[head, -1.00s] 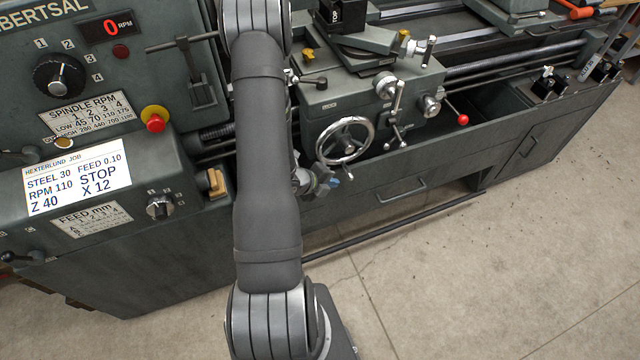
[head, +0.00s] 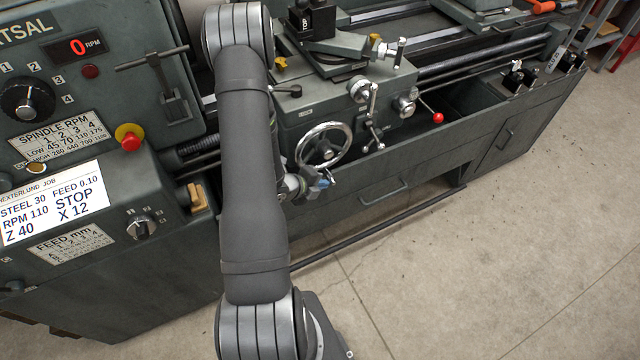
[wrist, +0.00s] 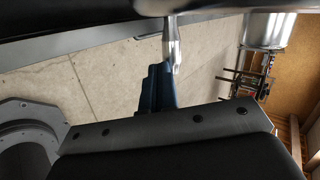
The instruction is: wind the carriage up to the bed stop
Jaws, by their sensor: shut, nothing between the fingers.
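The carriage (head: 300,112) sits on the lathe bed right of the headstock. Its chrome handwheel (head: 345,133) faces forward in the head view. My gripper (head: 322,182) is low at the wheel's lower rim, partly hidden by my arm. In the wrist view, its blue fingers (wrist: 158,88) are shut and empty. A polished handle (wrist: 172,45) reaches down to the fingertips and overlaps them in that view; I cannot tell whether they touch. I cannot clearly make out the bed stop.
A red-knobbed lever (head: 437,118) projects right of the handwheel. A tan block (head: 197,198) sits left of my arm. The floor in front is clear.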

